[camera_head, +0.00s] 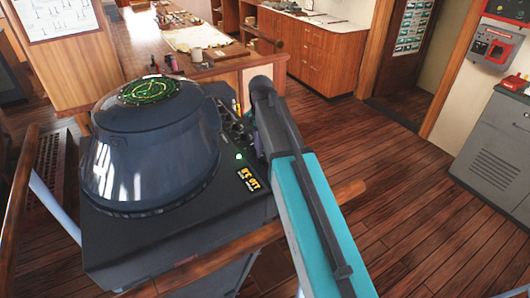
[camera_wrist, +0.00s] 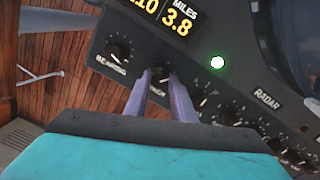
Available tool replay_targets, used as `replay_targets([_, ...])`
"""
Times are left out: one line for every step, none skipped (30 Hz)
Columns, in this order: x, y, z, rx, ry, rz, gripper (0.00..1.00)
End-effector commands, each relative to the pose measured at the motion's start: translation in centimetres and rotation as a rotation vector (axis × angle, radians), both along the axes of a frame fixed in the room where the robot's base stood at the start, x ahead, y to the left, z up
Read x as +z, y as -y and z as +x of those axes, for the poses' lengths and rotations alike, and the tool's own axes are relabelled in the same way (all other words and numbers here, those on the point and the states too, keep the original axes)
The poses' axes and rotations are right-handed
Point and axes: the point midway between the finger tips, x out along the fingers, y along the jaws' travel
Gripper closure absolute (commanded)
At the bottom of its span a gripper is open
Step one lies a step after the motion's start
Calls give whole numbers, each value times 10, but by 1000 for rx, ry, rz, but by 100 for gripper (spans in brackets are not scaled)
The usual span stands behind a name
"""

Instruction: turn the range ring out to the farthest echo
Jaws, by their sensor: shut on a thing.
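The radar console (camera_head: 190,245) stands at the left in the head view, with a dark domed hood. Its round screen (camera_head: 147,90) on top shows green rings; the echoes are too small to tell apart. In the wrist view my gripper (camera_wrist: 160,77) is shut on a small dark knob (camera_wrist: 159,71), with one pale finger on each side. The knob's label is partly hidden by the fingers. Above it, the yellow miles readout (camera_wrist: 178,22) reads 3.8. In the head view my arm hides the fingers.
A bearing knob (camera_wrist: 117,50) sits left of the held knob. A row of smaller knobs (camera_wrist: 228,115) runs to the right, close to my finger. A green lamp (camera_wrist: 217,62) is lit. A wooden rail (camera_head: 215,250) crosses the console's front.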

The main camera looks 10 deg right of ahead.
Motion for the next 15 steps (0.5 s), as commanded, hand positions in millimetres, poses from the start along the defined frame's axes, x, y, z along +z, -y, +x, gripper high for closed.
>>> replay_targets([3,1,4,-43,11,-1,100])
replay_targets([3,1,4,-71,11,0,100])
replay_targets([3,1,4,-108,11,-1,100])
replay_targets([3,1,4,-136,11,0,100])
replay_targets([3,1,4,-164,12,0,100])
replay_targets([3,1,4,-201,11,0,100])
replay_targets([3,1,4,-229,11,1,100])
replay_targets([3,1,4,-257,11,0,100])
replay_targets([3,1,4,-294,11,1,100])
replay_targets([3,1,4,-322,11,0,100])
replay_targets([3,1,4,-351,11,2,100])
replay_targets([3,1,4,-388,11,2,100])
replay_targets([3,1,4,-416,11,1,100])
replay_targets([3,1,4,-444,12,1,100])
replay_targets([3,1,4,-481,11,1,100])
